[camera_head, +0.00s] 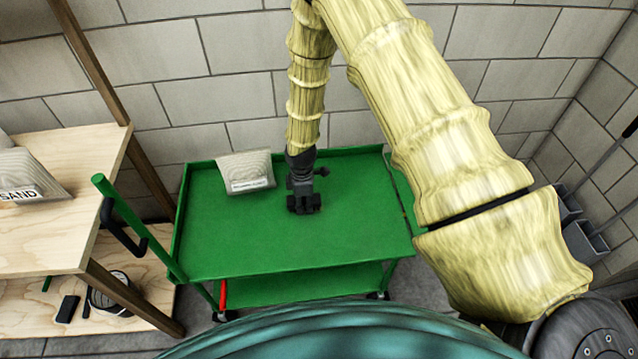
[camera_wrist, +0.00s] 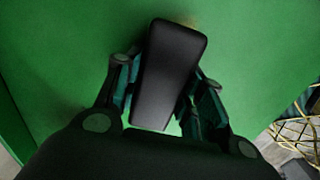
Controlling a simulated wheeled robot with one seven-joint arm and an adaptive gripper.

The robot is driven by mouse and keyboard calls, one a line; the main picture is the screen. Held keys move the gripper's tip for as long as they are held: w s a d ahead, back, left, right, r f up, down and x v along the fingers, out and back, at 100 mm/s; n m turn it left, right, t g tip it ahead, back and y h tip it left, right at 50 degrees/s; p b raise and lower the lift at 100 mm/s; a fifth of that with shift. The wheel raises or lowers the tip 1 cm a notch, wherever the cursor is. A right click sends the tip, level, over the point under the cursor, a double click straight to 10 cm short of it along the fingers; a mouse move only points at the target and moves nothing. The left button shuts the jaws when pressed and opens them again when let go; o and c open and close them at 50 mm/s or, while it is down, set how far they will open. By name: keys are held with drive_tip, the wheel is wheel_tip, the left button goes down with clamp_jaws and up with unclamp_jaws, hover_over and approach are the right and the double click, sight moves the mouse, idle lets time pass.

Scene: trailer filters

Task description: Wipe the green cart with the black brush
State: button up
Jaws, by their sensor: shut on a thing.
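The green cart (camera_head: 240,237) stands against the block wall, with a flat top tray and a lower shelf. My gripper (camera_head: 304,203) reaches down over the middle of the top tray. In the wrist view, my gripper (camera_wrist: 160,95) is shut on the black brush (camera_wrist: 170,70), with a finger on each side of it. The brush is a dark rounded block, and green cart surface (camera_wrist: 255,50) fills the view behind it. In the head view, the brush is hard to tell from the dark gripper. Whether it touches the tray I cannot tell.
A grey labelled bag (camera_head: 245,171) lies at the back left of the cart's top. A wooden shelf unit (camera_head: 60,235) with a sand bag (camera_head: 25,178) stands at the left. The tray's front and right areas are clear.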

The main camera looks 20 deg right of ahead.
sight(320, 199)
drive_tip(key=shift+w+a+f, duration=0.1)
drive_tip(key=shift+w+a, duration=0.05)
drive_tip(key=shift+a, duration=0.45)
drive_tip(key=shift+w+a, duration=0.15)
drive_tip(key=shift+a, duration=0.4)
drive_tip(key=shift+d+b, duration=0.1)
drive_tip(key=shift+b, duration=0.3)
drive_tip(key=shift+s+d+p, duration=0.2)
drive_tip(key=shift+d, duration=0.4)
drive_tip(key=shift+s+d+p, duration=0.15)
drive_tip(key=shift+d, duration=0.4)
drive_tip(key=shift+s+d+p, duration=0.15)
drive_tip(key=shift+s+d, duration=0.05)
drive_tip(key=shift+d, duration=0.65)
drive_tip(key=shift+s+d+p, duration=0.15)
drive_tip(key=shift+s+d, duration=0.1)
drive_tip(key=shift+d, duration=0.55)
drive_tip(key=shift+s+d+p, duration=0.15)
drive_tip(key=shift+s+d, duration=0.05)
drive_tip(key=shift+d, duration=0.65)
drive_tip(key=shift+s+d+r+p, duration=0.1)
drive_tip(key=shift+r+p, duration=0.55)
drive_tip(key=shift+r, duration=0.6)
drive_tip(key=shift+r+p, duration=1.95)
drive_tip(key=shift+r, duration=0.95)
